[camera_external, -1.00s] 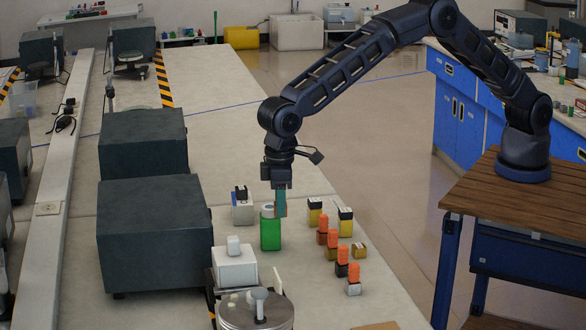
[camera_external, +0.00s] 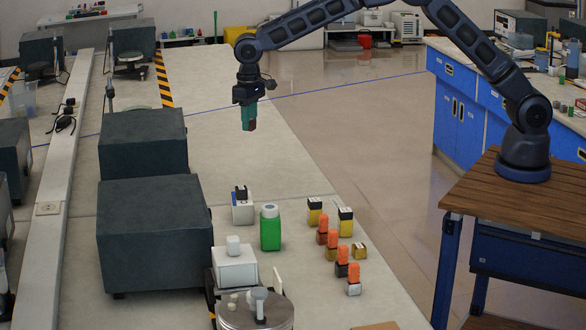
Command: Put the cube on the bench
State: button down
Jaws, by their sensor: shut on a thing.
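My gripper (camera_external: 247,112) hangs pointing down in the upper middle of the external view, with teal fingers. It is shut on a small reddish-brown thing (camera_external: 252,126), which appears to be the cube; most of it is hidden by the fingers. Gripper and cube appear in the air over the far part of the long pale bench (camera_external: 225,135). I see no contact with the bench top.
A green bottle (camera_external: 270,228), a white container (camera_external: 242,207) and several small orange-capped bottles (camera_external: 323,232) stand on the near bench. Big dark boxes (camera_external: 150,235) line its left side. The bench's far middle is clear. A wooden table (camera_external: 480,195) carries my arm.

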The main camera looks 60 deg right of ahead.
jog(key=r+m, duration=0.1)
send_over(254, 180)
notch_tip(254, 180, down, 20)
jog(key=shift+r, duration=0.1)
dwell(0.6)
jog(key=c, duration=1.1)
grip_release()
